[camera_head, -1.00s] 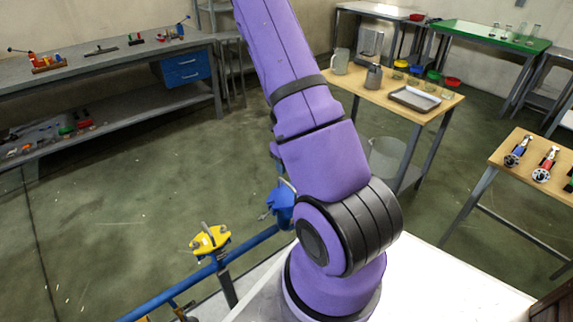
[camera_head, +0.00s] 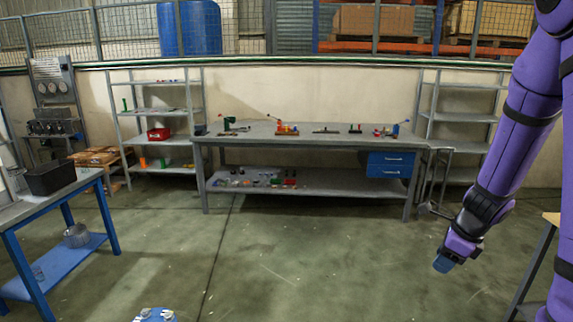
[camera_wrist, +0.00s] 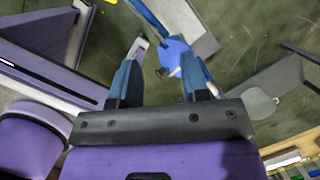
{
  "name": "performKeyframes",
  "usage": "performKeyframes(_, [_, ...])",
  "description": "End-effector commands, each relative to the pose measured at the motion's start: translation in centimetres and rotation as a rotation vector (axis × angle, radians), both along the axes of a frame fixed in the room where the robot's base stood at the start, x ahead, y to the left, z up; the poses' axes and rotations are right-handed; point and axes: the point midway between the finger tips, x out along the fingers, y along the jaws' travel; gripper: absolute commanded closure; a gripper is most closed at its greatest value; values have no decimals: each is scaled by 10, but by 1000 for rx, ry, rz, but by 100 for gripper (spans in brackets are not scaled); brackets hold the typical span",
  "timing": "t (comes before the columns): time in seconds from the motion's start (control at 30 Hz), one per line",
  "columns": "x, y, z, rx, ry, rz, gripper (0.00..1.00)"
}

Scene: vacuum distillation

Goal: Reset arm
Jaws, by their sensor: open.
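My purple arm hangs down along the right side of the head view. Its end, my gripper (camera_head: 443,265), points down and left over the green-grey floor (camera_head: 300,260). In the wrist view my gripper (camera_wrist: 162,55) has two blue fingers spread apart with a gap between them. I see nothing held. A blue rounded piece (camera_wrist: 176,52) shows beyond the fingers, below them in the scene; I cannot tell what it is part of.
A long grey workbench (camera_head: 300,140) with small coloured parts and a blue drawer unit (camera_head: 390,164) stands at the back. Shelves stand on both sides of it. A blue-framed table (camera_head: 62,200) is at left. A wooden table edge (camera_head: 551,218) is near my arm at right.

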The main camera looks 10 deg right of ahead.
Motion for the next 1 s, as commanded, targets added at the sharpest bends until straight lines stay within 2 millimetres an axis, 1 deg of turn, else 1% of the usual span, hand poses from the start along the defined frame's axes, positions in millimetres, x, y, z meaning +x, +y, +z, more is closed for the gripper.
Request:
performKeyframes(0.03, [1,11,17,-11,-36,91,58])
performKeyframes(0.2, [-5,47,66,-66,-136,422,58])
performKeyframes(0.37, [-20,77,108,-141,-220,730,58])
performKeyframes(0.47, [-32,94,132,-200,-268,919,58])
performKeyframes(0.7, [-72,127,180,-375,-352,1360,58])
performKeyframes(0.8, [-92,137,197,-460,-373,1537,58])
performKeyframes(1.0, [-133,151,225,-651,-378,1874,58])
